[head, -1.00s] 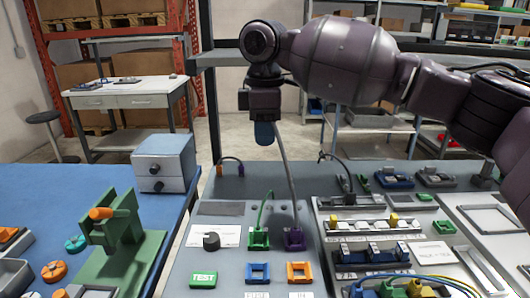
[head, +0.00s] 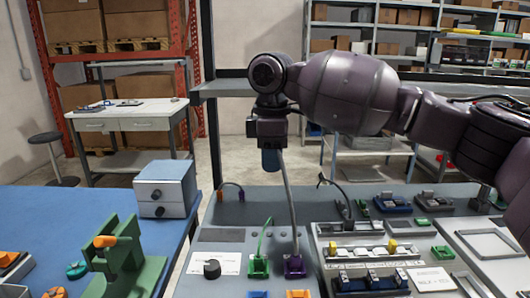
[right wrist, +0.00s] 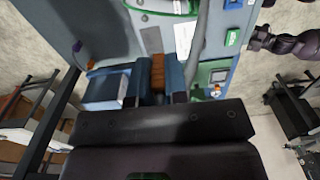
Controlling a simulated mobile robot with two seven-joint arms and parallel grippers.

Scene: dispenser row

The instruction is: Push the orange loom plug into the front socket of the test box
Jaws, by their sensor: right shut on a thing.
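My right gripper (head: 270,160) hangs, blue fingertips down, above the back part of the grey test panel (head: 222,235). In the right wrist view its blue fingers (right wrist: 157,85) are shut on an orange-brown ribbed piece (right wrist: 157,72), which looks like the orange plug. In the head view the fingers hide this plug. An orange square socket (head: 297,294) is cut by the bottom edge of the head view, beside a blue socket (head: 257,294). The gripper is well above and behind them.
A purple socket (head: 294,267) has a grey cable (head: 288,200) rising past my gripper. A green socket (head: 258,267) with a green cable stands beside it. A fixture board (head: 365,260) is at right, and a grey drawer box (head: 165,188) at left.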

